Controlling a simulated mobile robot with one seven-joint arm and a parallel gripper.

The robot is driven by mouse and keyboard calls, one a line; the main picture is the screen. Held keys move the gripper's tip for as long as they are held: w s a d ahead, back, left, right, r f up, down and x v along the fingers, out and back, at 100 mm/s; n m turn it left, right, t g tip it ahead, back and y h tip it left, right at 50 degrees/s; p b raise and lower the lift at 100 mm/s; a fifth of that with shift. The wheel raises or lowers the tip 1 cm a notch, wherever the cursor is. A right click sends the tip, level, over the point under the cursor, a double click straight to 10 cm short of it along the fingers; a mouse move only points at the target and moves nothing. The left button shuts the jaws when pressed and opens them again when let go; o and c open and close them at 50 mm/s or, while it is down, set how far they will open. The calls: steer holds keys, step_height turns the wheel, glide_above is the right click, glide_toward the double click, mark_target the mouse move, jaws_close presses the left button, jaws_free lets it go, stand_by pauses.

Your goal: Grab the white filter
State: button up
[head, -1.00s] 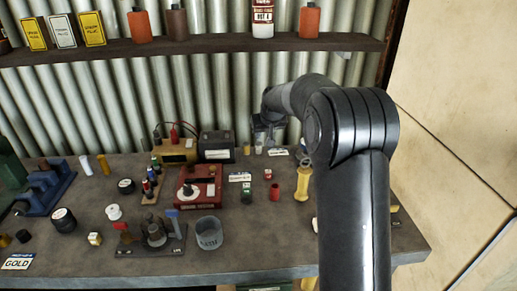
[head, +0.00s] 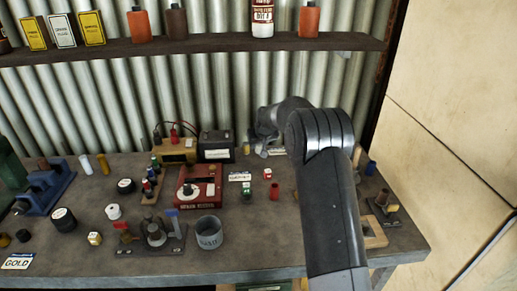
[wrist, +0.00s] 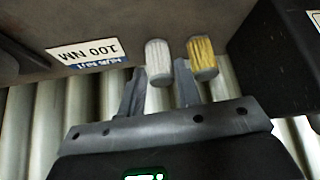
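The white filter (wrist: 159,62) is a small pleated cylinder standing on the bench, in the upper middle of the wrist view. My gripper (wrist: 160,72) is open, with one finger on each side of the white filter and narrow gaps showing. I cannot tell whether either finger touches it. A yellow filter (wrist: 202,58) of similar shape stands just right of the right finger. In the head view my gripper (head: 263,147) is low at the back of the bench, and the white filter is mostly hidden there.
A card reading 100 NM (wrist: 85,53) lies left of the filter. A black box (head: 216,145) stands close by at the back, against the corrugated wall. A red device (head: 198,188), a grey can (head: 209,232) and small parts crowd the bench. A shelf (head: 190,48) hangs above.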

steer(key=shift+x, duration=0.95)
steer(key=c, duration=0.6)
